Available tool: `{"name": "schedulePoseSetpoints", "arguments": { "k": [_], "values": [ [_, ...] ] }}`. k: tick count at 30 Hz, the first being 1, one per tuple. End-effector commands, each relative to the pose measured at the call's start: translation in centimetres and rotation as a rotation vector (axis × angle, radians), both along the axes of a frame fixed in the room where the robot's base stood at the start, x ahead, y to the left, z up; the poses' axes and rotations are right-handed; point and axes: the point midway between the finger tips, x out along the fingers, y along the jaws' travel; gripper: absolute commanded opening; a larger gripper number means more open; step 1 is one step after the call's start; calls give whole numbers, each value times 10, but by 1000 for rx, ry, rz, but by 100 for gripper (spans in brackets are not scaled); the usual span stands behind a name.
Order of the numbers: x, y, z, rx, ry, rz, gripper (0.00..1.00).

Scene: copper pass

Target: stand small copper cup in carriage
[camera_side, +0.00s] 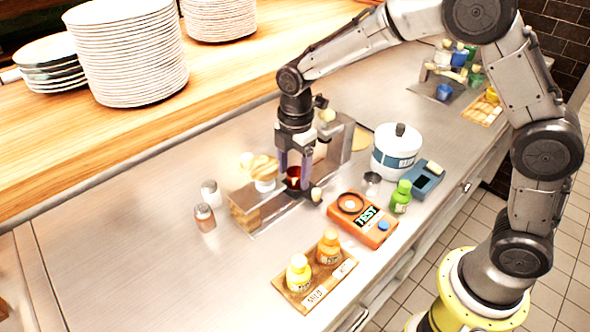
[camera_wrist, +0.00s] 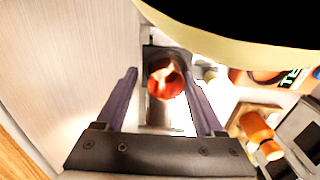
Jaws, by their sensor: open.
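The small copper cup (camera_wrist: 165,84) shows red-orange in the wrist view, its mouth towards the camera. It lies over the dark square carriage (camera_wrist: 149,51). In the side view the cup (camera_side: 294,183) is at the carriage, low between my fingers. It looks roughly upright, but I cannot tell whether it is fully seated. My gripper (camera_side: 294,174) points down with its two purple fingers open, one on either side of the cup. In the wrist view the fingers of my gripper (camera_wrist: 160,76) stand apart with gaps beside the cup. The carriage's lower part is hidden.
A grey machine block (camera_side: 338,140) stands right behind my gripper. An orange tester (camera_side: 362,218), a green bottle (camera_side: 400,197) and a white pot (camera_side: 396,150) stand right. The counter's left side is mostly clear.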

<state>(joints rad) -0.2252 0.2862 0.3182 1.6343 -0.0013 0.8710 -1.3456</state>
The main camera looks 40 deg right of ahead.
Motion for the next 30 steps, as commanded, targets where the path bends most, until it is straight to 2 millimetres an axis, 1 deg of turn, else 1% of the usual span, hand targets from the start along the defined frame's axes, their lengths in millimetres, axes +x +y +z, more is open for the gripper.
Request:
{"name": "schedulePoseSetpoints", "arguments": {
  "k": [1,5,8,15,18,21,25,30],
  "values": [
    [-11,-2,-16,-9,46,0,80],
    [-11,-1,-10,-9,47,0,80],
    [-11,-1,4,-9,47,0,80],
    [-8,-1,58,-6,34,0,80],
    [-8,-1,80,-6,31,0,80],
    [-8,-1,97,-6,32,0,80],
    [-7,-1,113,-6,32,0,80],
    [-8,-1,121,-6,33,0,80]
  ]
}}
